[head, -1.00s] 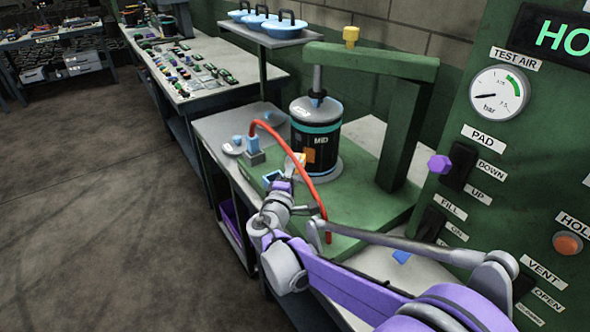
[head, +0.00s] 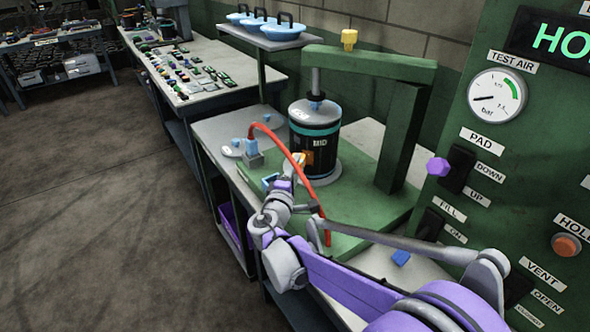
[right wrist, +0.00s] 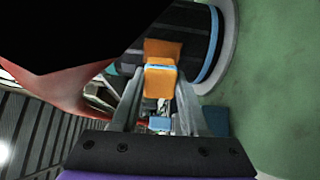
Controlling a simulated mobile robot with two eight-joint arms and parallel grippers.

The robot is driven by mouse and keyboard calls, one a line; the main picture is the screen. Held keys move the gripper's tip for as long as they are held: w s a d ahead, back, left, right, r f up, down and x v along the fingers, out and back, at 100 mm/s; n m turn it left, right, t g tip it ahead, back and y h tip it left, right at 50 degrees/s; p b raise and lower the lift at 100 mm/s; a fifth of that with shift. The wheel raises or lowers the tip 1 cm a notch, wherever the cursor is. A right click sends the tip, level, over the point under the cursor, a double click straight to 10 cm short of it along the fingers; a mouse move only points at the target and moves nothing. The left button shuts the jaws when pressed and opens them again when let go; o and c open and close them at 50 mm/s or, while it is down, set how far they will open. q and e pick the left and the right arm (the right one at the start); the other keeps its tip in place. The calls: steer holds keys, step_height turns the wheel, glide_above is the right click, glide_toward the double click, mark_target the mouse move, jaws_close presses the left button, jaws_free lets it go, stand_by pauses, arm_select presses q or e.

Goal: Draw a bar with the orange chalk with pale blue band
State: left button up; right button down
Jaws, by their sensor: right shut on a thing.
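The orange chalk with its pale blue band (right wrist: 160,82) is between the fingers of my right gripper (right wrist: 158,105), which is shut on it. In the head view this gripper (head: 298,160) is at the near side of the upright black cylinder with a teal band and a MID label (head: 314,150). In the wrist view the chalk points at the cylinder's dark side, where an orange patch (right wrist: 163,48) shows just past the band. I cannot tell whether the chalk touches the surface. The fingers partly hide the patch in the head view (head: 308,157). My left gripper is not in view.
A green press frame (head: 395,130) stands over the cylinder on a green base (head: 370,205). A red hose (head: 285,150) arches close by my right gripper. A control panel (head: 500,150) is at the right. A side table (head: 205,65) holds many small parts.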

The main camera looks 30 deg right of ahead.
steer(key=shift+w+d, duration=0.3)
steer(key=shift+s, duration=0.1)
steer(key=shift+s+d+p, duration=0.3)
steer(key=shift+s+d, duration=1.1)
steer(key=shift+w+a, duration=1.4)
steer(key=shift+w, duration=0.15)
steer(key=shift+v, duration=3)
steer(key=shift+p+v, duration=0.35)
steer(key=shift+v, duration=1.15)
